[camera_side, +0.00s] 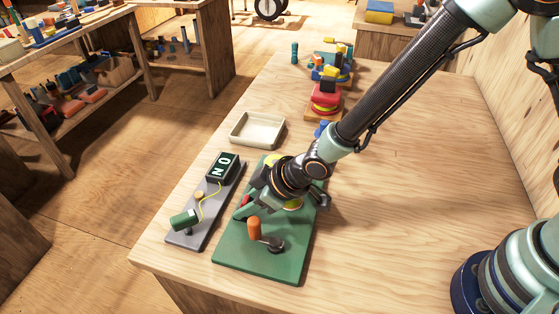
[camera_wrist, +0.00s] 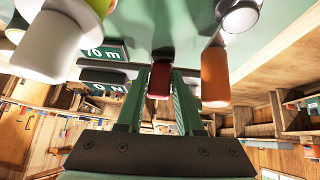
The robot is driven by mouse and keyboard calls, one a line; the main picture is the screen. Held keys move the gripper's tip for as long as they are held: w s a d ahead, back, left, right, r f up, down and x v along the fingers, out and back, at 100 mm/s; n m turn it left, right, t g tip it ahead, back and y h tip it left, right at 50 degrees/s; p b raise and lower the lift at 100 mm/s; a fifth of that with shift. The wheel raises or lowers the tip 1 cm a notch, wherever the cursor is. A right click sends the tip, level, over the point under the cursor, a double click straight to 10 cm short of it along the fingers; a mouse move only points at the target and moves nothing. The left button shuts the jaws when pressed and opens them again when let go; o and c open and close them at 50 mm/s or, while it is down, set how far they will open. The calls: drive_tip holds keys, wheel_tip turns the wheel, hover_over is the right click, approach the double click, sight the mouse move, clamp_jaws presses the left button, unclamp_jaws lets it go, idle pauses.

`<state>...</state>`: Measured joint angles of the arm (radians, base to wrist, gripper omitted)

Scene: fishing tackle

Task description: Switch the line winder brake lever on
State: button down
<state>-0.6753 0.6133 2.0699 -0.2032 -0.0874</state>
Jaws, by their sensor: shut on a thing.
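The line winder is a green board (camera_side: 255,262) with an orange crank handle (camera_side: 254,229) on its front part. A red-tipped brake lever (camera_wrist: 159,80) is between the fingers of my gripper (camera_wrist: 160,92) in the wrist view. In the side view my gripper (camera_side: 252,200) is down at the board's left side, shut on the lever, with a bit of red (camera_side: 245,201) showing. The lever's base and its exact angle are hidden by my gripper. The orange handle (camera_wrist: 215,78) also shows right of the fingers in the wrist view.
Behind is an empty cream tray (camera_side: 257,130); farther back, stacked colourful items (camera_side: 325,98). The table's right side is clear.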

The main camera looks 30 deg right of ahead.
drive_tip(key=shift+d+f+t+y, duration=0.15)
drive_tip(key=shift+t+y, duration=0.15)
idle(0.5)
drive_tip(key=c, duration=0.6)
unclamp_jaws()
